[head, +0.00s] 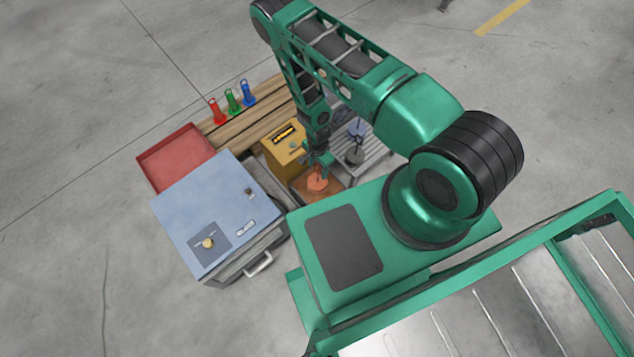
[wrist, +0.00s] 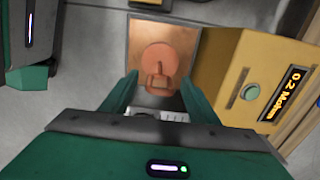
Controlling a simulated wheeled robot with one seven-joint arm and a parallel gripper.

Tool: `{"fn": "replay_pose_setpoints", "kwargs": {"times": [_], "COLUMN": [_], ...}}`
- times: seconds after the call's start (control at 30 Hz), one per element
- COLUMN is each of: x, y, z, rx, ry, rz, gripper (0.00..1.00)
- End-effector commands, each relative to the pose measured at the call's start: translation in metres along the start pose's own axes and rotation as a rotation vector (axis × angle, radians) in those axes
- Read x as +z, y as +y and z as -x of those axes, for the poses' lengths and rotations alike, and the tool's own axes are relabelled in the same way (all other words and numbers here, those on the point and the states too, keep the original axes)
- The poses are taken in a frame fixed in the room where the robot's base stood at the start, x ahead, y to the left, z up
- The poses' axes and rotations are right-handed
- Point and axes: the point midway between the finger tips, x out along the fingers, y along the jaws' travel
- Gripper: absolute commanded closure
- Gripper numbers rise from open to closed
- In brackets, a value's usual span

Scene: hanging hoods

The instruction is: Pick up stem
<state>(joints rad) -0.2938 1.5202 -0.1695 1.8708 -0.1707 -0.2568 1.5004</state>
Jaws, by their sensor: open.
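An orange round piece (head: 317,184) with a small upright part on top sits on a brown, copper-coloured plate (head: 334,194). I cannot tell whether this upright part is the stem. The orange piece (wrist: 157,62) shows just beyond my fingertips in the wrist view, on the copper plate (wrist: 139,28). My gripper (wrist: 160,92) is open and empty, its two green fingers on either side of the near end of the orange piece. In the head view my gripper (head: 319,166) is above the orange piece and partly hides it. I cannot tell the exact height gap.
A yellow box (head: 283,152) with a lit display stands close left of the plate; in the wrist view it (wrist: 222,62) is close right. A slatted grey rack (head: 376,160) bears dark grey pieces. Red, green and blue bottles, a red tray (head: 175,158) and a blue-topped cabinet (head: 195,225) lie left.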

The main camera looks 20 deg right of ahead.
Motion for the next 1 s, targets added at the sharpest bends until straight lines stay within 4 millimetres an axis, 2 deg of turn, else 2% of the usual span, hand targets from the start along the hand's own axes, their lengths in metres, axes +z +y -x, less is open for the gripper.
{"fn": "replay_pose_setpoints", "kwargs": {"times": [0.27,0.3,0.5,0.53,1.0], "x": [-0.0001,-0.0001,-0.0001,-0.0001,0.0], "y": [-0.0006,-0.0006,-0.0005,-0.0006,-0.0008], "z": [-0.0039,-0.0039,-0.0037,-0.0037,0.0017], "rx": [-0.001,-0.001,-0.001,-0.001,-0.001], "ry": [0.0,0.0,0.0,0.0,-0.001], "rz": [-0.001,-0.001,-0.001,-0.001,-0.001], "gripper": [0.45,0.48,0.95,1.0,1.0]}}
